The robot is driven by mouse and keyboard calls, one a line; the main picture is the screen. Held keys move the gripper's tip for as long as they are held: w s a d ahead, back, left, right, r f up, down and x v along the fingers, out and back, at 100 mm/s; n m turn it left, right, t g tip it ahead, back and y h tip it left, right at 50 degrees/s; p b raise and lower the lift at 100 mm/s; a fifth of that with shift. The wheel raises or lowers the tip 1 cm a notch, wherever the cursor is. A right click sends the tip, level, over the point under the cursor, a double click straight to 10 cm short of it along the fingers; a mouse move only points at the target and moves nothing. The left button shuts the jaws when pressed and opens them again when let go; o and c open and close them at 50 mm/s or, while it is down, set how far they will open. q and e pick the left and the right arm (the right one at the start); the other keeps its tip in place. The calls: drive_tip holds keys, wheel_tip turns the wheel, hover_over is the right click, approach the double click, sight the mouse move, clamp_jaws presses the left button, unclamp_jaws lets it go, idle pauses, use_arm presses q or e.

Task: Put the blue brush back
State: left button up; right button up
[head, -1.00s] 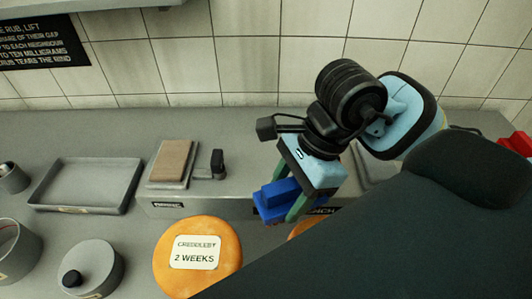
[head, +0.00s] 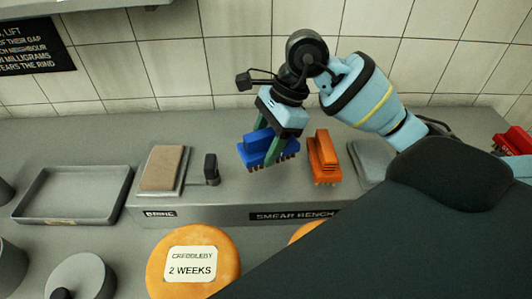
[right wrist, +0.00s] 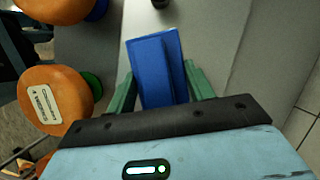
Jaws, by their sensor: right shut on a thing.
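My right gripper (head: 272,150) is shut on the blue brush (head: 256,148). The brush hangs bristles down over the raised smear bench (head: 232,207), between the small dark block and the orange brush; I cannot tell whether its bristles touch the bench. In the right wrist view the blue brush (right wrist: 155,68) shows between the green fingers of the right gripper (right wrist: 160,85). My left gripper is not in view.
On the bench are an orange brush (head: 323,160), a grey block (head: 370,160), a brown pad on a plate (head: 163,168) and a small dark block (head: 210,167). A labelled cheese wheel (head: 215,245) lies in front. A grey tray (head: 72,192) is left; a red brush (head: 514,140) far right.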

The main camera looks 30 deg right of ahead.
drive_tip(key=shift+f, duration=1.75)
drive_tip(key=shift+f, duration=0.15)
drive_tip(key=o, duration=1)
drive_tip(key=v, duration=1.2)
